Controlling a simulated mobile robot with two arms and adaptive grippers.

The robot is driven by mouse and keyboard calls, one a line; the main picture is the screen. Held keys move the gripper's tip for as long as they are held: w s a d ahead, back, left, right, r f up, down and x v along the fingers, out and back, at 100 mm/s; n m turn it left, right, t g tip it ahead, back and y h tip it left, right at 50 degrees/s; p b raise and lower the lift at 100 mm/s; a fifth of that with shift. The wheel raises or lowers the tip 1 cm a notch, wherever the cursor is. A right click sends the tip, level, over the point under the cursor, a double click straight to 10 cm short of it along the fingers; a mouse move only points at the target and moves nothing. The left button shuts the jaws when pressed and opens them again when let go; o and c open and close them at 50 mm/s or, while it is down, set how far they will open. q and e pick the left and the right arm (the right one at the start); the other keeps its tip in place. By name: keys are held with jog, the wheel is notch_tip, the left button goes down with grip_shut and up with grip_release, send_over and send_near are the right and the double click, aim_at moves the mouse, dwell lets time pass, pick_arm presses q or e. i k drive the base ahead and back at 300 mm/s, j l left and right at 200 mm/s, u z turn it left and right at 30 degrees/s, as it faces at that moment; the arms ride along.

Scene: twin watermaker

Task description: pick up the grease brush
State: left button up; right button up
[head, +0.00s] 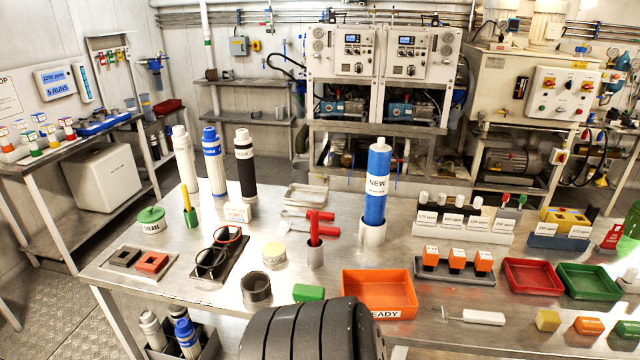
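What looks like the grease brush (187,196) stands upright on the left part of the steel bench, a thin yellow handle rising from a green holder (191,218). Its lower end is hidden in the holder. A white tub with a green lid, labelled grease (151,222), stands just left of it. Neither of my grippers shows in the head view. A dark ribbed rounded part, apparently mine, fills the bottom middle and hides the bench's front edge there.
Tall white, blue and black filter cylinders (214,165) stand behind the brush. An orange bin (380,290) sits mid-bench.

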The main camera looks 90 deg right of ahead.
aim_at(315, 215)
jog(key=z, duration=2.7)
